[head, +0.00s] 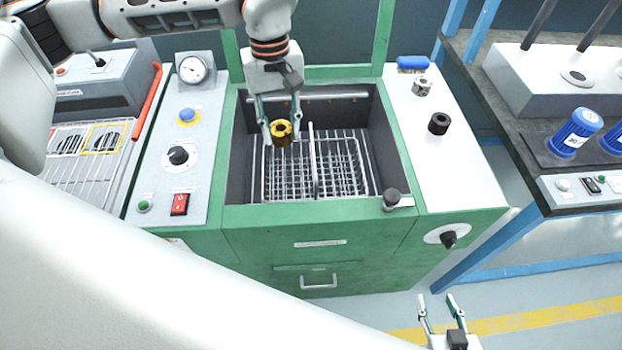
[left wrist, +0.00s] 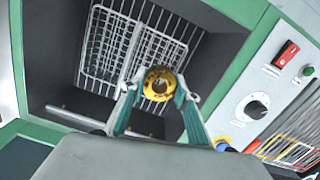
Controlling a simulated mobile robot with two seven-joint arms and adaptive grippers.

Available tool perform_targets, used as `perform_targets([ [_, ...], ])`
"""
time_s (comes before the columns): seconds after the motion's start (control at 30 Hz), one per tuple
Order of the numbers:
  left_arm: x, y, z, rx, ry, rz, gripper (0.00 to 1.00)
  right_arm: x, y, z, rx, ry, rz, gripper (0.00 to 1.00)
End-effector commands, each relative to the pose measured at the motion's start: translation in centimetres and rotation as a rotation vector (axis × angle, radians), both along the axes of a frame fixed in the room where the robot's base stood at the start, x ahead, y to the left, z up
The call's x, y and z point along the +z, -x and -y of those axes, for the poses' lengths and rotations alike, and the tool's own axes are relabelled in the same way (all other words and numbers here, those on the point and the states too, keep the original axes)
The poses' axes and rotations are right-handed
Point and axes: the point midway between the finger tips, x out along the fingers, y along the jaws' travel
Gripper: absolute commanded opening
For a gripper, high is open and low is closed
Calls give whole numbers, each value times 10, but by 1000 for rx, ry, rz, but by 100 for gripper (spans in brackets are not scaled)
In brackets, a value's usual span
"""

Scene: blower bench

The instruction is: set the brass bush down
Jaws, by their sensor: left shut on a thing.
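The brass bush (head: 281,132) is a short yellow ring with a hole through it. My left gripper (head: 282,139) is shut on it and holds it over the left part of the sunken green tank. The bush also shows between the fingers in the left wrist view (left wrist: 160,84), with its hole facing the camera. Below it is a wire basket (head: 342,170) with a divider bar, inside the tank. The height of the bush above the basket is hard to tell. My right gripper (head: 437,308) is open and empty, low in front of the green cabinet.
The white right-hand top (head: 445,165) holds a dark bush (head: 439,123), a grey metal bush (head: 421,86) and a blue-topped item (head: 412,64). A dark knob (head: 391,198) stands at the tank's front right corner. Left are a gauge (head: 193,68) and switches. The basket looks empty.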

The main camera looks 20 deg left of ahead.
Motion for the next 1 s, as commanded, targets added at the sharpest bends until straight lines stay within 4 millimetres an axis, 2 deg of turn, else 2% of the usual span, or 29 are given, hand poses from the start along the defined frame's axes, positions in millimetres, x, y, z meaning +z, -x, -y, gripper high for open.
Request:
perform_targets([
  [0.2, -3, -13, -3, 456, 11, 0, 2, 2, 0, 0, 0, -2, 0, 40],
  [0.4, -4, -23, -7, 791, 21, -10, 2, 2, 0, 0, 0, -1, 0, 40],
  [0.5, -5, -26, -9, 896, 24, -13, 2, 1, 1, 0, 0, -2, -3, 40],
  [0.67, -10, -27, -10, 969, 27, -19, 2, 0, 2, 0, 1, -2, -5, 40],
  [0.77, -26, -27, -11, 979, 25, -22, 2, -2, 3, 0, 1, -2, -7, 40],
  [1.0, -85, -26, -10, 974, 24, -24, 2, -8, 5, 0, 3, 4, -13, 40],
])
